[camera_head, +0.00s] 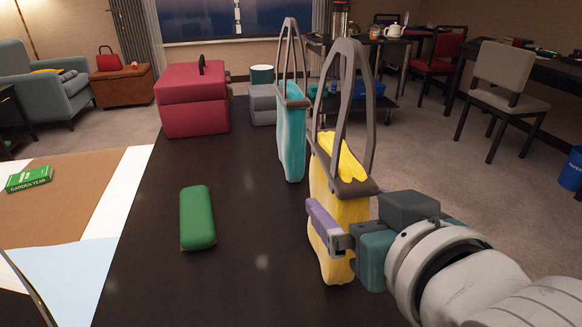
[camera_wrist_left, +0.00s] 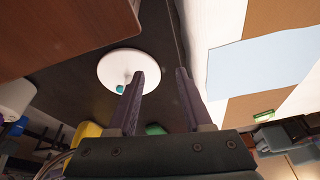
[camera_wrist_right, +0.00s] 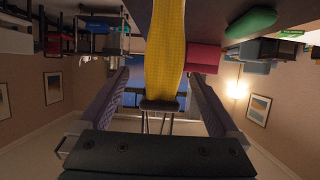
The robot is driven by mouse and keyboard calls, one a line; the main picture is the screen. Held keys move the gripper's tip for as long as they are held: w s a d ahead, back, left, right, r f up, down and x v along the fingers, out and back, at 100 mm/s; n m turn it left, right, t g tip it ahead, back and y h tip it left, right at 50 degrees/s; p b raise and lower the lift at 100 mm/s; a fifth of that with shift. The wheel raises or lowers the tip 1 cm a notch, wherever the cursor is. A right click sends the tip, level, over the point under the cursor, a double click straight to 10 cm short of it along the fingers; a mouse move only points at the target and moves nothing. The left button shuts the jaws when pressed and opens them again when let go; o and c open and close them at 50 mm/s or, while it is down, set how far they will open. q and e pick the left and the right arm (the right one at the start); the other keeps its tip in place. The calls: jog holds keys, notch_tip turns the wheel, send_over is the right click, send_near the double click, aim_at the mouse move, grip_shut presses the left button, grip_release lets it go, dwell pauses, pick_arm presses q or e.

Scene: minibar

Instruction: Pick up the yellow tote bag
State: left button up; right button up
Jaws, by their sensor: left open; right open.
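The yellow tote bag (camera_head: 340,215) stands upright on the dark table near its right edge, with tall grey loop handles and a yellow item showing at its top. My right gripper (camera_head: 330,228) reaches in from the right at the bag's side, one purple finger showing across its front. In the right wrist view the bag (camera_wrist_right: 166,45) lies between the two spread fingers (camera_wrist_right: 160,72), with gaps beside it.
A teal tote bag (camera_head: 292,140) stands just behind the yellow one. A green case (camera_head: 197,217), a red box (camera_head: 193,100) and a grey box (camera_head: 262,104) are on the table. A white plate (camera_wrist_left: 112,66) shows in the left wrist view. Dark tabletop lies clear between case and bag.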

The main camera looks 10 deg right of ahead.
jog(key=x, duration=0.4)
jog(key=shift+w+r+b, duration=0.1)
jog(key=shift+w+b, duration=0.15)
jog(key=shift+b, duration=0.15)
jog(key=shift+c, duration=0.3)
grip_shut()
jog(key=shift+a+r, duration=0.1)
